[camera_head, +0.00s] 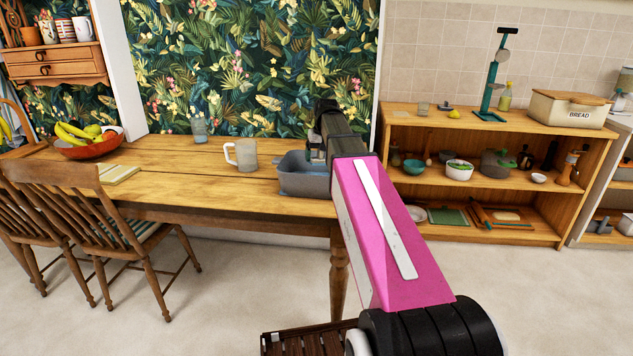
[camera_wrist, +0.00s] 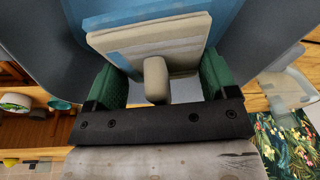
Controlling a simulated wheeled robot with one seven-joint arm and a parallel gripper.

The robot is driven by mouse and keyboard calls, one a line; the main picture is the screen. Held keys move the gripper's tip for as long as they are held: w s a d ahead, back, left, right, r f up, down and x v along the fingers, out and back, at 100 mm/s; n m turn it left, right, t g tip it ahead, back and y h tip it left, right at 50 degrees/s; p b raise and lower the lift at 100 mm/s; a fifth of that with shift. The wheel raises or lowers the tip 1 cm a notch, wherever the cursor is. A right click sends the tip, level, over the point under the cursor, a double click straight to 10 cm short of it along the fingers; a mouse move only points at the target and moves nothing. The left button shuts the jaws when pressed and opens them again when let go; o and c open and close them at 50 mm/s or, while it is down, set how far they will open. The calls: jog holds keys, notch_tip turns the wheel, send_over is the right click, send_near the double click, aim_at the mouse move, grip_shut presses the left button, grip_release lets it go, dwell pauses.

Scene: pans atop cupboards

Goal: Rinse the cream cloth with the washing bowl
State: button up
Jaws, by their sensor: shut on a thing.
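The blue-grey washing bowl (camera_head: 300,182) stands on the wooden table near its right end, partly hidden behind my arm. In the wrist view, its grey wall (camera_wrist: 268,28) surrounds my gripper, with blue water inside. The cream cloth (camera_wrist: 150,38) looks like a flat folded pad with a rounded stub towards my gripper. Part of it looks blue, seemingly under the water. My gripper (camera_wrist: 158,78) has its green fingers on either side of the cloth's near part and is shut on it, inside the bowl. The cloth is not visible in the head view.
A mug (camera_head: 243,156) stands on the table just left of the bowl, and a glass (camera_head: 199,128) is farther back. A fruit bowl (camera_head: 88,148) and a book (camera_head: 119,174) lie left. Chairs (camera_head: 110,215) stand in front. A full shelf (camera_head: 480,135) stands right.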

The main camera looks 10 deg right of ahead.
jog(key=shift+r, duration=2.7)
